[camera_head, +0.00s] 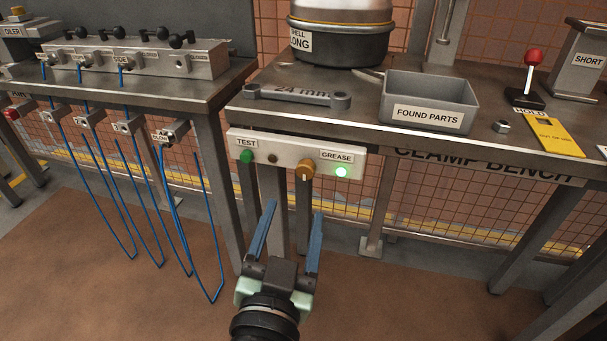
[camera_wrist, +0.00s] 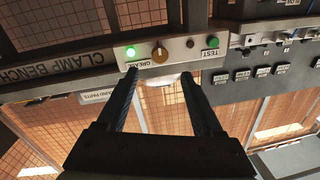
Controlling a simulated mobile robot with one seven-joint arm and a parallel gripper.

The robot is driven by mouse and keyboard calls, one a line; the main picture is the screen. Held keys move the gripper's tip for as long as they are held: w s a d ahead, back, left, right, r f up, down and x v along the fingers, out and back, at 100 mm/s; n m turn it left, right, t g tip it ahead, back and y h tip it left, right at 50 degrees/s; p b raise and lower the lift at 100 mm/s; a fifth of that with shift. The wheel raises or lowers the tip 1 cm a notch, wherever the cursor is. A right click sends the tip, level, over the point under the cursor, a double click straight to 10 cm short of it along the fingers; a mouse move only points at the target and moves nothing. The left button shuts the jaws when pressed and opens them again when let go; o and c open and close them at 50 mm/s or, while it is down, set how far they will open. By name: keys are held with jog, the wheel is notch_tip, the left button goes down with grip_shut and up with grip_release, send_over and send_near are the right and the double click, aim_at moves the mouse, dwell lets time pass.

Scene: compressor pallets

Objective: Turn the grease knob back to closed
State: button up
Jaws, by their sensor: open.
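The grease knob (camera_head: 305,170) is an orange-brown round knob with a light pointer mark, on a pale control panel (camera_head: 262,157) under the front edge of the bench. A lit green lamp (camera_head: 341,172) sits right of it, below the GREASE label. My gripper (camera_head: 292,212) is open and empty, below and in front of the panel, with its blue fingers apart and not touching the knob. In the wrist view the knob (camera_wrist: 159,53) appears upside down beyond the fingertips, between the two fingers (camera_wrist: 160,72). Nothing hides the knob.
A green TEST button (camera_head: 246,157) is at the panel's left end. Above on the bench are a 24 mm wrench (camera_head: 297,96), a FOUND PARTS tray (camera_head: 429,117) and a nut (camera_head: 501,127). Blue hoses (camera_head: 185,235) hang at the left. Bench legs stand behind my gripper.

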aim_at(305, 174)
jog(key=w, duration=0.3)
jog(key=w+d, duration=0.1)
jog(key=w, duration=0.2)
jog(key=w+b, duration=0.1)
jog(key=w, duration=0.2)
jog(key=shift+d, duration=0.25)
grip_shut()
